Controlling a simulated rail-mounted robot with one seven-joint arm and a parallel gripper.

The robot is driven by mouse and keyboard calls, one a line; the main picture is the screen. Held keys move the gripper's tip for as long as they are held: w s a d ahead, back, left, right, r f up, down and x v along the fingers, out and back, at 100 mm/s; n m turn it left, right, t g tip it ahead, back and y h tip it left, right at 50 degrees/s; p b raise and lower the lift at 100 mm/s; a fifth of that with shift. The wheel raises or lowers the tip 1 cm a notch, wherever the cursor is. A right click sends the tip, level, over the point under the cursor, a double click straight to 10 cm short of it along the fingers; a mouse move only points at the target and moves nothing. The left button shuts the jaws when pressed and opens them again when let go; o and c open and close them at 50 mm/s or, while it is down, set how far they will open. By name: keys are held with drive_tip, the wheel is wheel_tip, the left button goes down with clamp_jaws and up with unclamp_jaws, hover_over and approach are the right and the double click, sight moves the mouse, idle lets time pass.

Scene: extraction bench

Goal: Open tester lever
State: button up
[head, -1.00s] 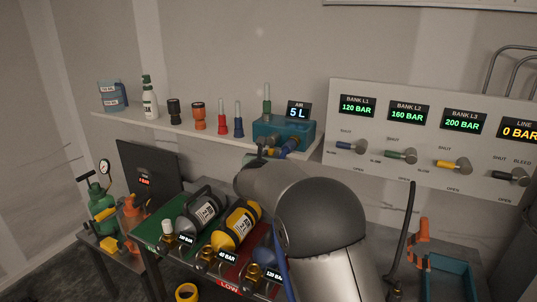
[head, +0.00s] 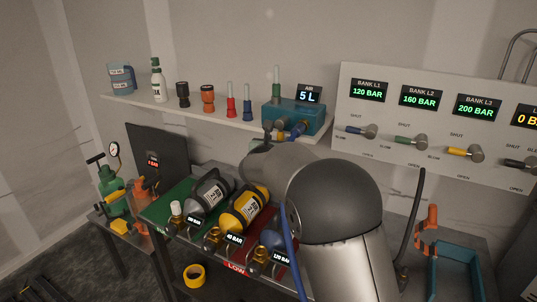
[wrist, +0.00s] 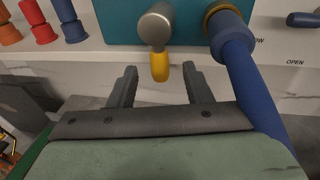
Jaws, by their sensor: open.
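The tester is a teal box (head: 309,121) on the wall shelf, with an "AIR 5 L" display above it. In the wrist view its front (wrist: 120,20) carries a lever (wrist: 160,66) with a round grey metal hub and a short yellow handle pointing down. My gripper (wrist: 161,88) is open, its two dark fingers on either side of the handle's lower end and a little below it. Nothing is held, and no contact shows. A blue hose (wrist: 236,60) on a brass fitting hangs just right of the lever, close to the right finger. In the head view my arm hides most of the gripper.
Red (head: 231,101) and blue (head: 247,103) nozzles stand left of the tester on the shelf. A bank panel (head: 430,165) with several levers is at the right. Cylinders, one yellow (head: 245,207), lie on the bench below. The hose leaves little room on the right.

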drive_tip(key=b+v, duration=0.3)
drive_tip(key=v, duration=1.2)
drive_tip(key=shift+s, duration=0.4)
drive_tip(key=s+d+f+m+g+h, duration=0.1)
drive_tip(key=s+d+f+m+g, duration=0.3)
drive_tip(key=d, duration=0.3)
drive_tip(key=s+d+f+m+g+h, duration=0.25)
drive_tip(key=s+d+m, duration=0.25)
drive_tip(key=d+m, duration=0.25)
drive_tip(key=s+d+f+m+g, duration=0.3)
drive_tip(key=s+d+m, duration=0.15)
drive_tip(key=d, duration=0.25)
drive_tip(key=s+f+m+g+y, duration=0.3)
drive_tip(key=s+f+m, duration=0.1)
drive_tip(key=s+m, duration=0.5)
drive_tip(key=s+f+m+g+y, duration=0.3)
drive_tip(key=s+f+m+y, duration=0.1)
drive_tip(key=s+m, duration=0.4)
drive_tip(key=s+f, duration=0.1)
drive_tip(key=s, duration=0.1)
drive_tip(key=shift+s+f+m, duration=0.25)
drive_tip(key=shift+s+m, duration=0.05)
drive_tip(key=shift+m, duration=0.1)
